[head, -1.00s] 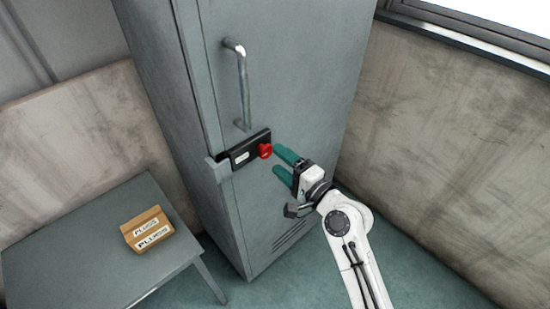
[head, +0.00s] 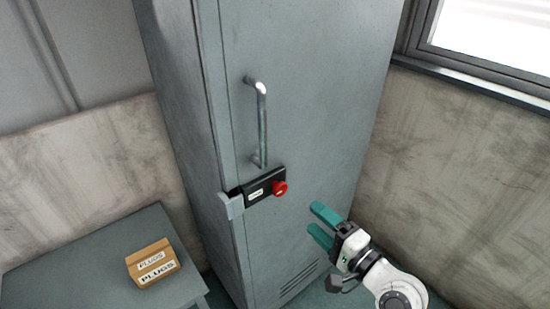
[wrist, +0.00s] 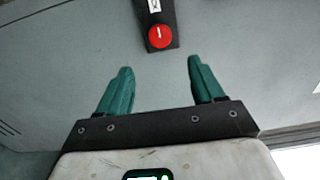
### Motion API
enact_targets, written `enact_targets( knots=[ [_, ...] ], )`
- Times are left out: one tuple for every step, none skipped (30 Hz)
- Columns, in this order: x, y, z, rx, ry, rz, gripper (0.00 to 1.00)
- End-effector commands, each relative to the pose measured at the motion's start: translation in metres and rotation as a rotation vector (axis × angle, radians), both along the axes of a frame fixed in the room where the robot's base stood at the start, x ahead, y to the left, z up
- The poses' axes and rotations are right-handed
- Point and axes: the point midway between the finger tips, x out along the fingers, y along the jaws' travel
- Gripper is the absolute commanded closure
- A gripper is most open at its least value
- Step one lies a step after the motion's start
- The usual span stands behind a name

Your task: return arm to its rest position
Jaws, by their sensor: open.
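My gripper (head: 316,222) has two green fingers spread apart with nothing between them. It is in front of the grey cabinet (head: 310,110), to the lower right of the red knob (head: 279,188), and apart from it. In the wrist view the open fingers (wrist: 157,82) point toward the cabinet face, and the red knob (wrist: 160,36) lies beyond their tips. My white arm comes in from the lower right of the head view.
The knob sits on a black latch plate (head: 258,191) below a metal door handle (head: 262,125). A cardboard box marked PLUGS (head: 152,262) stands on a grey table (head: 100,246) at left. A concrete wall (head: 450,170) and window (head: 490,35) are at right.

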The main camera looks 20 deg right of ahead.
Motion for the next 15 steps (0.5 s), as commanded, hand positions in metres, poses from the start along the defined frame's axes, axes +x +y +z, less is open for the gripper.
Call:
enact_targets(
  knots=[
    [0.000,0.000,0.000,0.000,0.000,0.000,0.33],
    [0.000,0.000,0.000,-0.003,0.001,0.001,0.33],
    [-0.001,0.001,-0.002,-0.014,0.007,0.005,0.33],
    [-0.003,0.003,-0.005,-0.030,0.015,0.011,0.33],
    [-0.005,0.005,-0.009,-0.056,0.027,0.021,0.33],
    [-0.010,0.008,-0.018,-0.108,0.052,0.038,0.33],
    [-0.015,0.011,-0.026,-0.158,0.077,0.058,0.33],
    [-0.021,0.015,-0.036,-0.219,0.106,0.081,0.33],
    [-0.032,0.019,-0.051,-0.314,0.153,0.119,0.33],
    [-0.042,0.021,-0.064,-0.395,0.193,0.152,0.33],
    [-0.053,0.022,-0.077,-0.479,0.237,0.189,0.33],
    [-0.071,0.023,-0.096,-0.593,0.300,0.246,0.33],
    [-0.085,0.022,-0.109,-0.678,0.348,0.290,0.33],
    [-0.100,0.020,-0.121,-0.758,0.398,0.336,0.33],
    [-0.120,0.015,-0.135,-0.861,0.463,0.399,0.33]
  ],
)
